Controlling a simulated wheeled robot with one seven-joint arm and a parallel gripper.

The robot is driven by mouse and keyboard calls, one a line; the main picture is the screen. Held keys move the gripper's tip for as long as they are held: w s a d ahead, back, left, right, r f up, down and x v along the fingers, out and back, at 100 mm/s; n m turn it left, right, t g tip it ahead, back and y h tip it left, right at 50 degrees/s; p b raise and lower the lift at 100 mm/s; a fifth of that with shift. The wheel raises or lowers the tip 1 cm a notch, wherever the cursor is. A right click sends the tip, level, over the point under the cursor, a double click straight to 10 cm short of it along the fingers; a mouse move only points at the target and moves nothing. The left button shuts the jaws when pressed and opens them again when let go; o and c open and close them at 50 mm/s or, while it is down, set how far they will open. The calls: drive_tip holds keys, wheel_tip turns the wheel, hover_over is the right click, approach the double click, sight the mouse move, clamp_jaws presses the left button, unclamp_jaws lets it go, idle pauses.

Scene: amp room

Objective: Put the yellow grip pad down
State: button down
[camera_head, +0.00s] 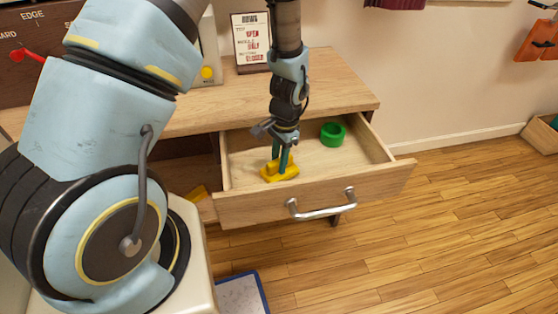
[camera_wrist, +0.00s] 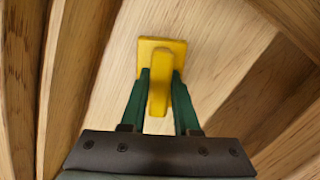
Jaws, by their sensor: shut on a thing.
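The yellow grip pad (camera_head: 281,173) is a flat block with a raised rib, low inside the open drawer (camera_head: 310,197) near its front left. My gripper (camera_head: 281,160) points straight down, its green fingers on either side of the rib. In the wrist view the yellow grip pad (camera_wrist: 160,60) sits between the two fingertips of my gripper (camera_wrist: 160,78), which is shut on the rib. The pad looks at or very near the drawer floor; whether it touches cannot be told.
A green ring (camera_head: 333,133) lies in the drawer, right of my gripper. The drawer has a metal handle (camera_head: 321,205). A framed sign (camera_head: 252,42) stands on the tabletop (camera_head: 335,85). The drawer's right side has bare floor.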

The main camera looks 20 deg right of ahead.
drive_tip(key=shift+f, duration=0.2)
drive_tip(key=c, duration=0.6)
unclamp_jaws()
drive_tip(key=shift+c, duration=0.2)
drive_tip(key=shift+r, duration=0.1)
wheel_tip(320, 180, up, 12)
drive_tip(key=d+b, duration=0.1)
drive_tip(key=a+r+n, duration=0.3)
drive_tip(key=a+n, duration=0.1)
drive_tip(key=a, duration=0.4)
drive_tip(key=a+r+n+t+h, duration=0.1)
drive_tip(key=a+r+n, duration=0.2)
drive_tip(key=a, duration=0.6)
drive_tip(key=w+a+r+n+t, duration=0.1)
drive_tip(key=a+r+n, duration=0.2)
drive_tip(key=a+n, duration=0.3)
drive_tip(key=a, duration=0.3)
drive_tip(key=shift+r+n+h, duration=0.3)
drive_tip(key=shift+n, duration=0.1)
drive_tip(key=shift+w+a+r, duration=0.1)
